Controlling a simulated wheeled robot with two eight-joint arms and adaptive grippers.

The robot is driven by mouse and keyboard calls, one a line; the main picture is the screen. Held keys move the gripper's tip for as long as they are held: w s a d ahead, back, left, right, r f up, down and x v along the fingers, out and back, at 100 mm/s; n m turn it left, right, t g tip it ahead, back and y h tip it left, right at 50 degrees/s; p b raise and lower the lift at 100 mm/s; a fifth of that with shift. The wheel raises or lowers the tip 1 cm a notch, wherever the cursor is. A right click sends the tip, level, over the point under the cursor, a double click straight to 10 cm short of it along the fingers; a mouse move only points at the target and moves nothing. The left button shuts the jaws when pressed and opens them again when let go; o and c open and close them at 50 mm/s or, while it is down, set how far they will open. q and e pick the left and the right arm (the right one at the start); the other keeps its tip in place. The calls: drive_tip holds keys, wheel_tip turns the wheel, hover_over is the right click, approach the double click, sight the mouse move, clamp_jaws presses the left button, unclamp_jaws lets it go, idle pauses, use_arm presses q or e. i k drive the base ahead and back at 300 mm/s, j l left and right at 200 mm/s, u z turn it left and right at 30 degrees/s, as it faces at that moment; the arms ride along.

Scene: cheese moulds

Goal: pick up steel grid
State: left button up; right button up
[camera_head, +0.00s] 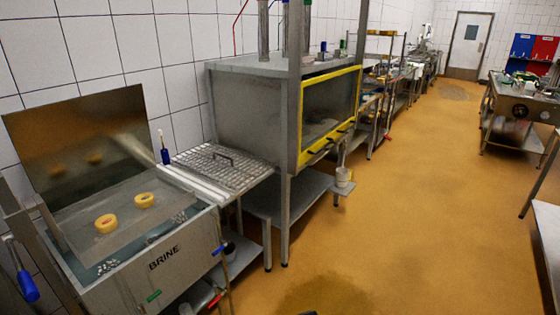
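Neither of my grippers can be made out in this view.
The brine tank's lid (75,140) stands raised. Two yellow round pieces (144,200) are in the tank. A small blue bottle (165,156) stands at the grid's back left corner. The orange floor (400,220) in front is mostly clear.

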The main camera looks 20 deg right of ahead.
sight(229, 187)
drive_tip(key=z, duration=0.25)
drive_tip(key=i+l, duration=0.25)
drive_tip(key=i, duration=0.2)
drive_tip(key=i+l, duration=0.3)
drive_tip(key=i, duration=0.15)
